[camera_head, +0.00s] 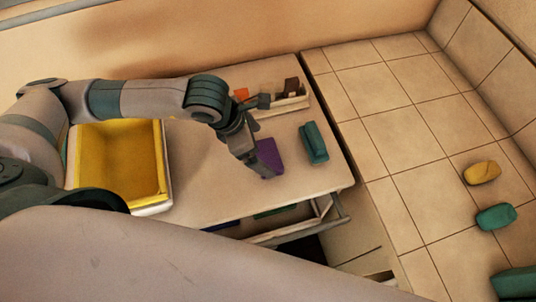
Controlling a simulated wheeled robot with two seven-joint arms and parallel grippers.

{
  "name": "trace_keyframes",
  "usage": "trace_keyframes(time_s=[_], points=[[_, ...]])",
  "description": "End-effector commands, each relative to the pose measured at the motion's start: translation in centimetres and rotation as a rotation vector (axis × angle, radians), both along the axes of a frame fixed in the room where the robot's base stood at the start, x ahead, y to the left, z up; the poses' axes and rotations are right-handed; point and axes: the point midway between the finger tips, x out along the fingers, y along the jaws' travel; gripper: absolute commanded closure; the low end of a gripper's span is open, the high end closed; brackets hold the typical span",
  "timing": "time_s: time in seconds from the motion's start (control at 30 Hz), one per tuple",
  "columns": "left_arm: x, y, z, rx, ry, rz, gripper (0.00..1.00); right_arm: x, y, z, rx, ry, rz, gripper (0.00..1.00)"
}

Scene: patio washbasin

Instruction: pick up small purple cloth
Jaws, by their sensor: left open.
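The small purple cloth (271,154) lies on the pale countertop (215,195), right of centre. My left gripper (260,172) reaches down over it from the upper left, with its fingers at the cloth's left edge. The fingers cover part of the cloth, and I cannot tell whether they touch it. The left gripper is open. My right gripper is not in view.
A teal block-like item (314,143) lies just right of the cloth. A small tray (288,106) with orange and brown things stands behind. A yellow-lined bin (168,170) stands left. An open drawer (290,231) sticks out below the counter. Yellow (482,173) and teal (496,217) items lie on the tiles.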

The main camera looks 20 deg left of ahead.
Motion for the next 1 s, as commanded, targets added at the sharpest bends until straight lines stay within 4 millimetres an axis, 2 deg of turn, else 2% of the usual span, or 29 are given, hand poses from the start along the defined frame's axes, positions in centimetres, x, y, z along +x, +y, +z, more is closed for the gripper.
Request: trace_keyframes(time_s=[0.2,0.43,0.93,1.0], points=[[0.3,-0.5,-1.8,0.001,0.002,0.000,0.00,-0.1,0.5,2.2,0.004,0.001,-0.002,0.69],[0.8,-1.1,-4.1,0.000,0.001,0.000,0.00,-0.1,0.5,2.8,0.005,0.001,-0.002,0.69],[0.8,-1.1,-4.3,0.000,0.000,0.000,0.00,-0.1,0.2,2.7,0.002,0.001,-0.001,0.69],[0.8,-1.1,-4.3,0.000,0.000,0.000,0.17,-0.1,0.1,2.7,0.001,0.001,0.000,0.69]])
